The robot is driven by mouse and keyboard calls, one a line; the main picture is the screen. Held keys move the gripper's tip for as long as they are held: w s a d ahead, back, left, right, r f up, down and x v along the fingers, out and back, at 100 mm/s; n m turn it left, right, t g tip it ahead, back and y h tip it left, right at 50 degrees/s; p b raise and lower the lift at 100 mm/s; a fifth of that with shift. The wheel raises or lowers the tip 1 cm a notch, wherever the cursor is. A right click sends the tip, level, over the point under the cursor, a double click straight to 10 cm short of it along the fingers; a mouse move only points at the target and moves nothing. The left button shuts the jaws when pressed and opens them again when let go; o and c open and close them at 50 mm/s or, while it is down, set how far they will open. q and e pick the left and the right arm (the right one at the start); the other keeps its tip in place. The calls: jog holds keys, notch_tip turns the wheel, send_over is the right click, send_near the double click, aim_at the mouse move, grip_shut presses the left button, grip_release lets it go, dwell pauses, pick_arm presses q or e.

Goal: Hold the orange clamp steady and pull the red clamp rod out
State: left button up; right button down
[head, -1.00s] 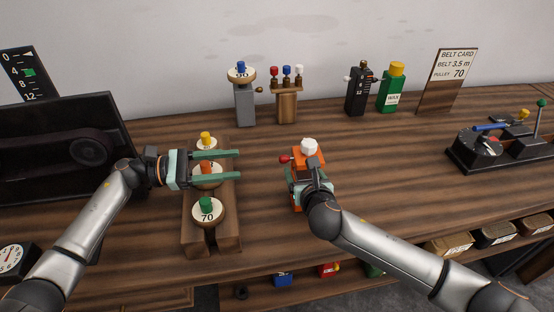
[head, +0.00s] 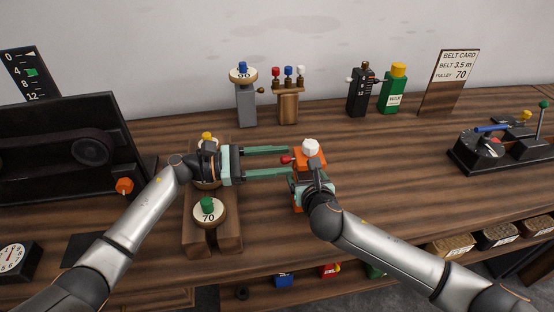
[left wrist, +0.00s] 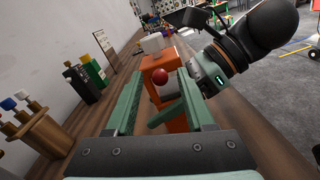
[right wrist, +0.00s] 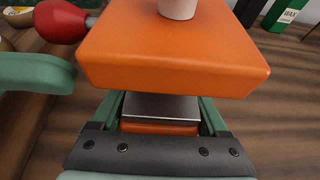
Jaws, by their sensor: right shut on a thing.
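The orange clamp (head: 318,160) stands on the bench with a white knob (head: 311,146) on top. Its red rod knob (head: 286,160) sticks out at the left side. In the left wrist view the red knob (left wrist: 160,75) lies between the fingertips. My left gripper (head: 287,161) is open, its two fingers on either side of the red knob with gaps. My right gripper (head: 312,187) is shut on the clamp's lower body, below the orange top (right wrist: 175,50) in the right wrist view. The rod itself is mostly hidden.
A wooden rack (head: 228,230) with pulleys, one marked 70 (head: 208,211), lies under and beside my left arm. A pulley post (head: 246,105) and a small peg stand (head: 288,107) are behind. A black device (head: 490,150) stands right. The bench right of the clamp is clear.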

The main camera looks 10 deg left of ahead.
pick_arm(q)
grip_shut()
dwell(1.2)
